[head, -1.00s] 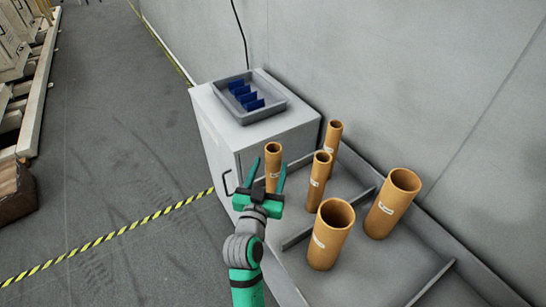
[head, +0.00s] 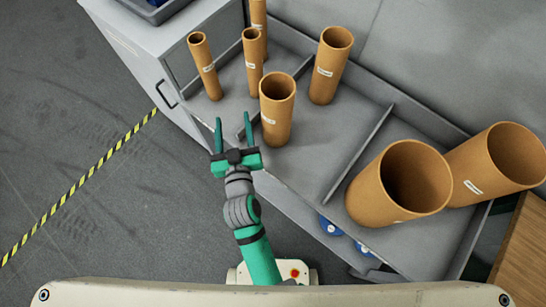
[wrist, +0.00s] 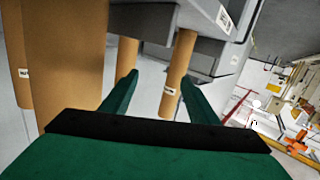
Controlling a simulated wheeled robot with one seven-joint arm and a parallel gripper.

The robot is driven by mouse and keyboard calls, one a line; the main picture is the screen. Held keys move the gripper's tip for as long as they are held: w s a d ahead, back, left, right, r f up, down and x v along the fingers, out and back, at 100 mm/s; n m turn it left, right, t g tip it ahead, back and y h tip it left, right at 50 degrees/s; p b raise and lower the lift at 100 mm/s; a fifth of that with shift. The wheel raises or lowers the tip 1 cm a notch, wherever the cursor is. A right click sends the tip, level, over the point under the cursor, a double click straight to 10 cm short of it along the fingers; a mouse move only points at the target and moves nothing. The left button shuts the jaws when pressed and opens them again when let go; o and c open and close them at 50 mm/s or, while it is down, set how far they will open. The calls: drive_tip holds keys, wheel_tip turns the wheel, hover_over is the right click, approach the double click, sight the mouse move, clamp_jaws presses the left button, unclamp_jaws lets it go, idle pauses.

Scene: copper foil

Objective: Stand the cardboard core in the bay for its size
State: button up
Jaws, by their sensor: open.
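Several brown cardboard cores stand on a grey shelf unit (head: 310,150) in the head view. The slim ones, including the left slim core (head: 205,68) and a second slim core (head: 253,62), are at its left end. Two medium cores, one near (head: 277,112) and one far (head: 329,68), stand in the middle. Two wide cores, left (head: 395,190) and right (head: 490,168), are at the right. I cannot tell which core the task means. My gripper (head: 233,119) is open and empty in front of the slim cores. In the wrist view, a slim core (wrist: 178,72) shows beyond the fingers, apart from them.
A low divider (head: 360,150) separates the medium from the wide cores. A grey cabinet (head: 150,50) with a tray (head: 155,10) on top adjoins the shelf's left end. Blue round items (head: 330,225) show below. The floor at left is clear, with yellow-black tape (head: 80,185).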

drive_tip(key=s+d+f+m+h, duration=0.1)
drive_tip(key=s+d, duration=0.3)
drive_tip(key=s, duration=0.5)
drive_tip(key=s+d+f+m+h, duration=0.1)
drive_tip(key=s+d, duration=0.2)
drive_tip(key=s, duration=0.5)
drive_tip(key=s+d+f+m+g+h, duration=0.1)
drive_tip(key=s+d, duration=0.3)
drive_tip(key=s, duration=0.5)
drive_tip(key=shift+s+d+f, duration=0.25)
drive_tip(key=shift+s+d, duration=0.05)
drive_tip(key=shift+d, duration=0.05)
drive_tip(key=shift+c, duration=0.2)
drive_tip(key=c, duration=0.5)
drive_tip(key=shift+w, duration=0.1)
drive_tip(key=shift+c, duration=0.2)
